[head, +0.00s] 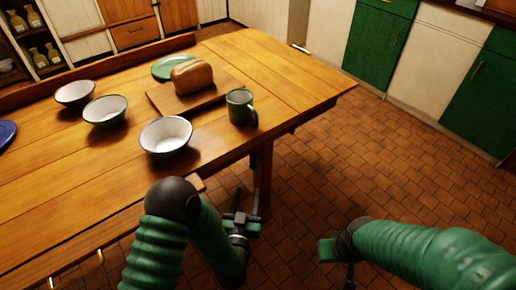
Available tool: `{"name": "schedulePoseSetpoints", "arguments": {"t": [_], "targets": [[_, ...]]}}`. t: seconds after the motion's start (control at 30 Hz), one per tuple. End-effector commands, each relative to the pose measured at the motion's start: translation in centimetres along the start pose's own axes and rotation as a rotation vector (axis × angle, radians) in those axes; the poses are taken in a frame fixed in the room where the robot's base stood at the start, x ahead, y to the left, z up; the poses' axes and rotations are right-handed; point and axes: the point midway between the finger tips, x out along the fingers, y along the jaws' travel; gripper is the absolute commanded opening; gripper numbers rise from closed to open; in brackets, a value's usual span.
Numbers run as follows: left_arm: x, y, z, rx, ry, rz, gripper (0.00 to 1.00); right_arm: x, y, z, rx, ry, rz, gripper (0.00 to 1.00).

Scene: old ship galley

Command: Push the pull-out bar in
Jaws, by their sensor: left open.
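A short light-wood end, which looks like the pull-out bar (197,183), sticks out from under the near edge of the wooden table (250,85). My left arm partly covers it, so its full length is hidden. My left gripper (240,214) is open and empty, below the tabletop, to the right of and lower than the bar end. I see no contact between them. My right gripper (326,250) is over the tiled floor, well to the right of the table edge. Its jaws are too small and dark to read.
On the table are a green mug (240,107), a white bowl (166,136), two more bowls, a board (160,98) with a loaf (192,76) and a green plate (172,67). A table leg (264,170) stands behind my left gripper. The floor (350,150) at right is clear.

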Motion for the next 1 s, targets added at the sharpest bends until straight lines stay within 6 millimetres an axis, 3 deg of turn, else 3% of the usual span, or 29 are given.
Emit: {"name": "schedulePoseSetpoints", "arguments": {"t": [0.17, 0.27, 0.7, 0.83, 1.0], "targets": [[0.5, 0.0, -0.1, -0.002, 0.015, -0.003, 0.43, 0.4, 0.0, 0.2, 0.0, 0.0, 0.0, 0.17], [2.4, -0.2, 0.0, -0.003, 0.016, -0.005, 0.43, 0.9, 0.0, 0.3, 0.0, -0.001, 0.0, 0.17], [13.7, 0.0, 0.2, -0.001, 0.013, -0.004, 0.43, 4.5, 0.0, 1.1, 0.0, -0.001, 0.0, 0.17], [15.8, 0.0, 0.1, -0.001, 0.01, -0.002, 0.43, 5.0, 0.0, 1.3, 0.0, -0.001, 0.0, 0.17], [16.8, 0.0, -0.1, 0.0, 0.009, -0.002, 0.43, 5.2, 0.0, 1.3, 0.0, -0.001, 0.0, 0.17]]}}
